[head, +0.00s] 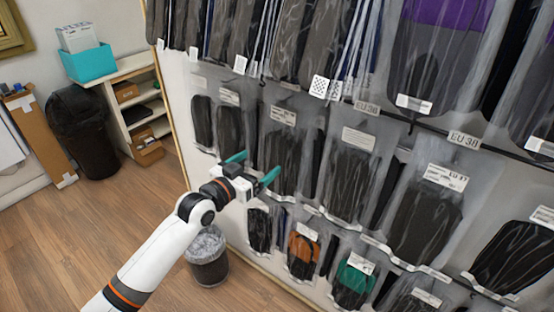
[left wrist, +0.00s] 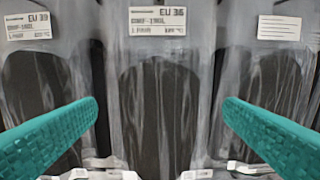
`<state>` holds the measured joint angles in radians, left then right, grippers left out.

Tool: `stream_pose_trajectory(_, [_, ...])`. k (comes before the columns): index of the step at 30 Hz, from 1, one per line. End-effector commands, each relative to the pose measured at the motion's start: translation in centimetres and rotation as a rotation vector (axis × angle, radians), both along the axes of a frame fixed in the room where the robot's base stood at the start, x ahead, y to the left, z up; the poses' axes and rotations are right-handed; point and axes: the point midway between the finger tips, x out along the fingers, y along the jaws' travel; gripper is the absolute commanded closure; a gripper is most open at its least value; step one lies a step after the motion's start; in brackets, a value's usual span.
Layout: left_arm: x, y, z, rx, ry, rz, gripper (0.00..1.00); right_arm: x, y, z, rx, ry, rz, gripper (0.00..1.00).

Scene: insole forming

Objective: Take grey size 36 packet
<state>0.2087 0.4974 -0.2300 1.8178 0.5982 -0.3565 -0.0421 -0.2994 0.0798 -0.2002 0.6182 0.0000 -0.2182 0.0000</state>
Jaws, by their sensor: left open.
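A clear packet with a dark grey insole pair (left wrist: 155,95) and a label that reads like EU 36 (left wrist: 157,21) hangs in the middle of the left wrist view. In the head view it seems to be the packet in the middle row (head: 283,152) just beyond my left gripper. My left gripper (head: 257,167) is open and empty in front of the rack. In the left wrist view its two teal fingers (left wrist: 160,105) stand on either side of the packet; I cannot tell whether they touch it. My right gripper is not in view.
A packet marked EU 39 or similar (left wrist: 30,80) hangs to the left, another (left wrist: 275,80) to the right. Packets with orange (head: 303,250) and green (head: 354,279) insoles hang below. A bin (head: 208,260) stands on the floor below the rack.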

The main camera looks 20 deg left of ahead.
Motion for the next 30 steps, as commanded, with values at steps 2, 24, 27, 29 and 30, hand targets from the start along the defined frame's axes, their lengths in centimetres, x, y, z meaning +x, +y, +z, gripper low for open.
stream_pose_trajectory(2, [1.3, -0.5, 0.1, -0.002, 0.0, 0.0, 0.09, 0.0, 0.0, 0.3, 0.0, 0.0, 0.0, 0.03])
stream_pose_trajectory(24, [7.6, -2.7, 0.5, 0.0, 0.001, -0.001, 0.09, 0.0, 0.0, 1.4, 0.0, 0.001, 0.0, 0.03])
stream_pose_trajectory(27, [7.6, -2.6, 0.4, 0.0, 0.001, -0.001, 0.09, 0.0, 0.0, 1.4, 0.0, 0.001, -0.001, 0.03])
stream_pose_trajectory(29, [7.5, -2.6, 0.4, 0.0, 0.001, -0.001, 0.14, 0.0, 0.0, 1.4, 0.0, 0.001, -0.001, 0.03])
stream_pose_trajectory(30, [7.5, -2.6, 0.4, 0.0, 0.001, -0.001, 0.2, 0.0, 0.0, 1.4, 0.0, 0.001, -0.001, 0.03])
